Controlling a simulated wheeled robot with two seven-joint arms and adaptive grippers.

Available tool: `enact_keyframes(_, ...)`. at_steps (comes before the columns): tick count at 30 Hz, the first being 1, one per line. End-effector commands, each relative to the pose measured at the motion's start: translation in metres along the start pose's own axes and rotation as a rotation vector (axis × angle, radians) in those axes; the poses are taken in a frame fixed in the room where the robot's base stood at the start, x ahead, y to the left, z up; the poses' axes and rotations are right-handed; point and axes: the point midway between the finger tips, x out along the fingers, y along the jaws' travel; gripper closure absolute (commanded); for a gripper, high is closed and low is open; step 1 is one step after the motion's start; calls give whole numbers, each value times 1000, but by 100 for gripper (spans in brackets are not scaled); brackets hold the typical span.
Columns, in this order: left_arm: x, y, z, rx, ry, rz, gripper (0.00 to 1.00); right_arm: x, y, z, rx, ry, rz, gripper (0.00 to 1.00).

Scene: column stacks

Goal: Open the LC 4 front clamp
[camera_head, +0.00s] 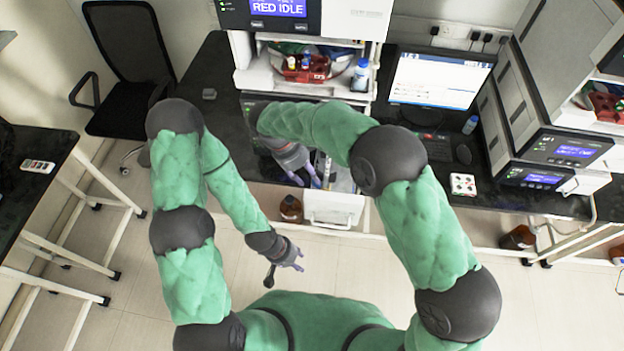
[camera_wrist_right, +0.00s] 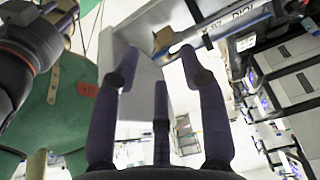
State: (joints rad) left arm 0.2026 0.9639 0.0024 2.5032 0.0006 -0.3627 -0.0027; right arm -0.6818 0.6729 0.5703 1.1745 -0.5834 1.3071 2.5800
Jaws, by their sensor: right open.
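My right gripper (camera_head: 312,178) is at the front of the middle instrument stack, beside its open lower compartment. In the right wrist view its purple fingers (camera_wrist_right: 160,68) are spread open with nothing between them. Beyond the fingertips is a grey metal panel (camera_wrist_right: 148,75). A small tan piece (camera_wrist_right: 163,40), which may be the clamp, sits against a lettered silver tube (camera_wrist_right: 230,24) above the fingertips, apart from them. In the head view the clamp cannot be made out behind my arm. My left gripper (camera_head: 287,264) hangs low over the floor, away from the stack; its finger opening is unclear.
A white open front panel (camera_head: 333,209) stands out below the right gripper, with a brown bottle (camera_head: 290,208) to its left. A monitor (camera_head: 438,80) and mouse (camera_head: 463,153) are on the dark bench. Another stack (camera_head: 570,150) stands right. The floor around the left gripper is clear.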

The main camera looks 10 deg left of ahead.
Motion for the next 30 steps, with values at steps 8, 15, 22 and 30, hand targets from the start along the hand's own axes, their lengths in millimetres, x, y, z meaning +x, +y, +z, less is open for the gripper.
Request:
enact_keyframes(8, 0, 0, 0, 0, 0, 0, 60, -54, 0, 2, -1, -3, -2, 57)
enact_keyframes(15, 0, 0, 0, 0, 0, 0, 60, -76, 0, 1, -2, -1, -1, 57)
enact_keyframes(22, 0, 0, 0, 0, 0, 0, 60, -79, 0, 1, -2, -1, 0, 57)
enact_keyframes(30, 0, 0, 0, 0, 0, 0, 60, -79, 0, 1, -2, -1, 0, 57)
